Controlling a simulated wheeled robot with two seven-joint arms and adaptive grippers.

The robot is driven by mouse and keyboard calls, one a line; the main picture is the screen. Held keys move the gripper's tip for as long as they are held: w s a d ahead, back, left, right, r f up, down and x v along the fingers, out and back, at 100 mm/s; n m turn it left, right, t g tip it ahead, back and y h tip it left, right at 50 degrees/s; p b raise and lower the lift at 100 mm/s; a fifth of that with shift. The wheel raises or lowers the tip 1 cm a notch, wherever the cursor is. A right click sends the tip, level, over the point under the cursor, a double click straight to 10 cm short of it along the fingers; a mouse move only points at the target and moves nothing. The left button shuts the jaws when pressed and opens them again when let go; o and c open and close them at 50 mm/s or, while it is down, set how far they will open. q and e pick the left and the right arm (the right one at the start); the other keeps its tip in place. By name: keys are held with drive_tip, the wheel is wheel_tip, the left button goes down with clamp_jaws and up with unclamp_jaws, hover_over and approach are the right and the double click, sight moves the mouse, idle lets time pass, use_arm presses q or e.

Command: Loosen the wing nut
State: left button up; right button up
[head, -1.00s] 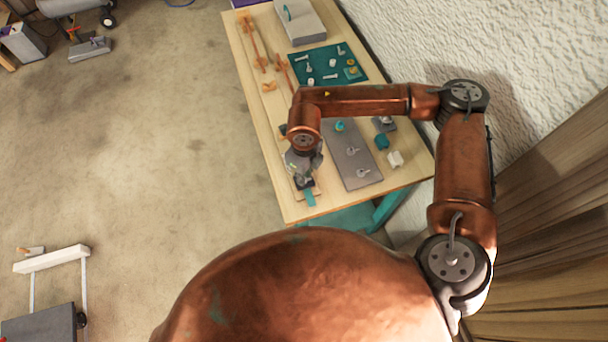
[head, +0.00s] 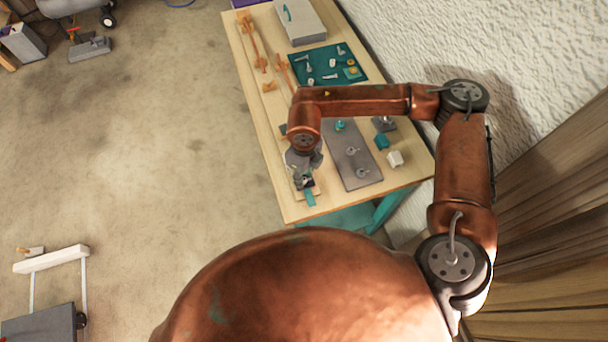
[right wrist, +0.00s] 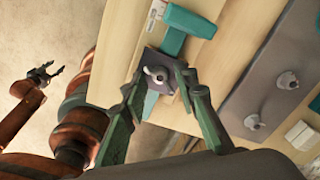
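The wing nut (right wrist: 158,75) is a small grey piece on a dark square plate (right wrist: 150,62) near the table's edge, in the right wrist view. A teal T-shaped piece (right wrist: 186,24) lies just beyond the plate. My right gripper (right wrist: 160,77) is open, with one green finger on each side of the wing nut. Gaps show between the fingers and the nut. In the head view my right gripper (head: 304,180) is low over the near left end of the table and hides the nut. My left gripper (right wrist: 46,74) is off the table at the left, its fingers apart.
A grey board (head: 350,158) with two similar grey nuts lies right of my right gripper. Teal and white blocks (head: 395,159) sit beyond it. A teal mat (head: 325,62) with small hardware and bent wooden laths (head: 252,40) lie farther up the table (head: 285,206).

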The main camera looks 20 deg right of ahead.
drive_tip(key=shift+o, duration=0.3)
wheel_tip(320, 180, up, 12)
idle(0.5)
